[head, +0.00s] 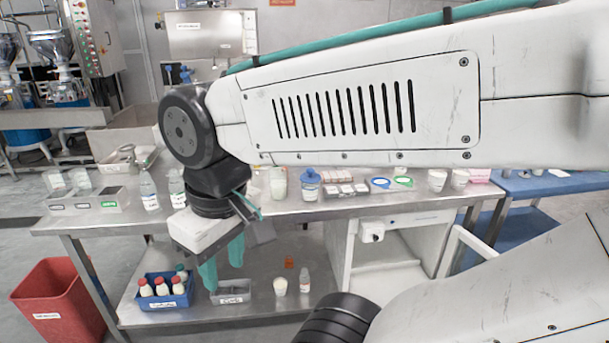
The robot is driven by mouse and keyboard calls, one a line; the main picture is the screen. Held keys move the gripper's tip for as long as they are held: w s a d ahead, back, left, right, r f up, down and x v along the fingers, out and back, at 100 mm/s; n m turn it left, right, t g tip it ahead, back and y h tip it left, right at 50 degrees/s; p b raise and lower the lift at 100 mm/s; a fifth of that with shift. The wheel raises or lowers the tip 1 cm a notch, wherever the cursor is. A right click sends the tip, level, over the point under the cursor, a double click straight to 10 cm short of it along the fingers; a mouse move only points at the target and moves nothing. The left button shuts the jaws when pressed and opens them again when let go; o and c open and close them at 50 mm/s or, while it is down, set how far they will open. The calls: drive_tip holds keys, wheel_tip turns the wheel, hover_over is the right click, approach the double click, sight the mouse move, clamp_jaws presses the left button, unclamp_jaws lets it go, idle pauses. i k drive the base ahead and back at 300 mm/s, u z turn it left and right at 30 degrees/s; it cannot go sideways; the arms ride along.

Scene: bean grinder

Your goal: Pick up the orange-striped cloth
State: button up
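I cannot make out an orange-striped cloth in the head view. My gripper (223,276) points down at the front of the steel table, with its two teal fingers apart and nothing visible between them. A small grey bin (231,298) with a white label stands on the lower shelf just below the fingertips. Its contents are too small and partly hidden to tell. A small orange item (289,263) sits on the lower shelf to the right, too small to identify.
The steel table (330,207) carries bottles, trays and cups. On its lower shelf, a blue crate (163,300) holds red-capped bottles left of the grey bin; a white cup (280,286) and small bottle (305,280) stand right. A red bin (60,305) is on the floor.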

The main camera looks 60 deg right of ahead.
sight(340, 176)
drive_tip(key=z, duration=0.1)
drive_tip(key=i, duration=0.75)
drive_tip(key=z, duration=1.15)
drive_tip(key=i, duration=0.75)
drive_tip(key=z, duration=0.8)
